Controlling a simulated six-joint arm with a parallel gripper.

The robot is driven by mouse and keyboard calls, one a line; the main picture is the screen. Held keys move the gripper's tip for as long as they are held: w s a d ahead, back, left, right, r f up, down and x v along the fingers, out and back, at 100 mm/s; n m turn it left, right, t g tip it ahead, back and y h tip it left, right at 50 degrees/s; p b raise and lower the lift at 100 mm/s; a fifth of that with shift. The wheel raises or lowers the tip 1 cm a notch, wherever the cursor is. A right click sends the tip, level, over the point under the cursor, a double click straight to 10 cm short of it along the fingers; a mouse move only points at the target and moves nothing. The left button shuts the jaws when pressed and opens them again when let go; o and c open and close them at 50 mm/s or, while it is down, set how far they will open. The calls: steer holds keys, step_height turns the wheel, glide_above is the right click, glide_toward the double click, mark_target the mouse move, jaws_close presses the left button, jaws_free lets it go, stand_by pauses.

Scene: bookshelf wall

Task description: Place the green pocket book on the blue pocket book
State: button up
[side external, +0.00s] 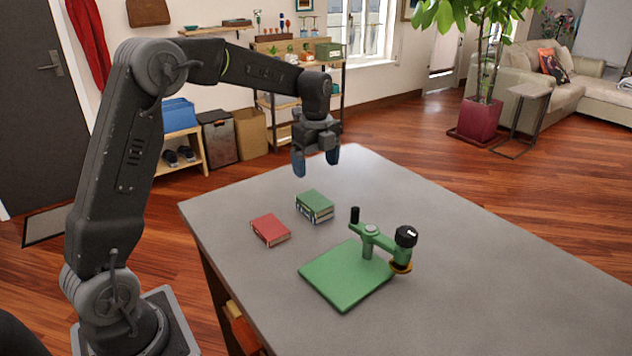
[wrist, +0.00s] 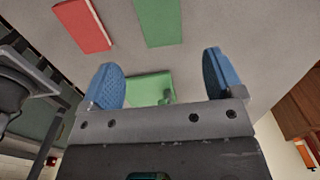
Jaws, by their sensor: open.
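No separate blue book shows. The green book also appears at the top of the wrist view (wrist: 158,20). My gripper (side external: 316,163) hangs above the table, higher than the green book and apart from it. Its blue-padded fingers are spread wide with nothing between them, as the wrist view also shows (wrist: 163,80).
A red book (side external: 270,230) lies left of the green book. A green board (side external: 335,283) lies in front, with a green stand-like device (side external: 372,240) with black knobs at its back right corner. The table (side external: 480,285) is clear to the right.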

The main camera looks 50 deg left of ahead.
steer(key=s+d+r+n+t, duration=0.3)
steer(key=s+d+r+n, duration=0.55)
steer(key=s, duration=0.45)
steer(key=s+d+f+n+t, duration=0.1)
steer(key=s+d+n, duration=0.1)
steer(key=s+n, duration=0.2)
steer(key=s+d+f+n+t, duration=0.1)
steer(key=s+d+f+n, duration=0.1)
steer(key=s+n, duration=0.3)
steer(key=s+d, duration=0.1)
steer(key=s, duration=0.3)
steer(key=shift+d+t, duration=0.3)
